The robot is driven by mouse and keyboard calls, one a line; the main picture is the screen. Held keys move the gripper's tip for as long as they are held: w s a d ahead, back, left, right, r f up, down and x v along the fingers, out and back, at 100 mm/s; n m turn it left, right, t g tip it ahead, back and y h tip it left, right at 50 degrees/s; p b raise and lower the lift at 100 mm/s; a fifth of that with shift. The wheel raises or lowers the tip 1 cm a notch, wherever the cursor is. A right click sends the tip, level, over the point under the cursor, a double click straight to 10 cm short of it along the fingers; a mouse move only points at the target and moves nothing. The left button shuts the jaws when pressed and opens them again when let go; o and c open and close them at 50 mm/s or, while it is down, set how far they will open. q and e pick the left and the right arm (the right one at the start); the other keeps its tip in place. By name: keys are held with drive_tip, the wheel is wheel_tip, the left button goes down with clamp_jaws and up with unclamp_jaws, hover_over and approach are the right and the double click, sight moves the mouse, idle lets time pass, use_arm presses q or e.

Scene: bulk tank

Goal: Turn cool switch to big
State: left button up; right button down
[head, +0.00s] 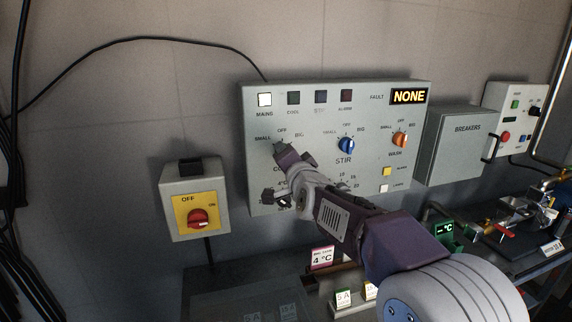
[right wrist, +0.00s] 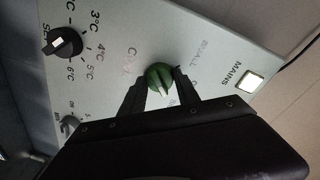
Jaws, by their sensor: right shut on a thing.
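The cool switch is a green knob (right wrist: 160,77) on the grey control panel (head: 335,106), under the word SMALL in the right wrist view. In the head view my right gripper (head: 283,152) covers it, between the SMALL and BIG labels. In the right wrist view the two dark fingers (right wrist: 158,86) stand on either side of the knob, shut on it. A pale ridge on the knob runs toward the lower right; I cannot tell which label it points at. The COOL lamp (head: 293,98) is dark. My left gripper is not in view.
The lit MAINS lamp (head: 265,99), blue STIR knob (head: 346,145) and orange WASH knob (head: 400,139) are on the same panel. A black temperature dial (right wrist: 62,42) is near the gripper. A red-handled switch box (head: 196,218) hangs left; the BREAKERS box (head: 462,148) is right.

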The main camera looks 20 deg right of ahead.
drive_tip(key=shift+m+b, duration=0.5)
drive_tip(key=shift+m, duration=0.2)
drive_tip(key=c, duration=0.9)
unclamp_jaws()
drive_tip(key=s, duration=0.9)
drive_tip(key=shift+r, duration=0.25)
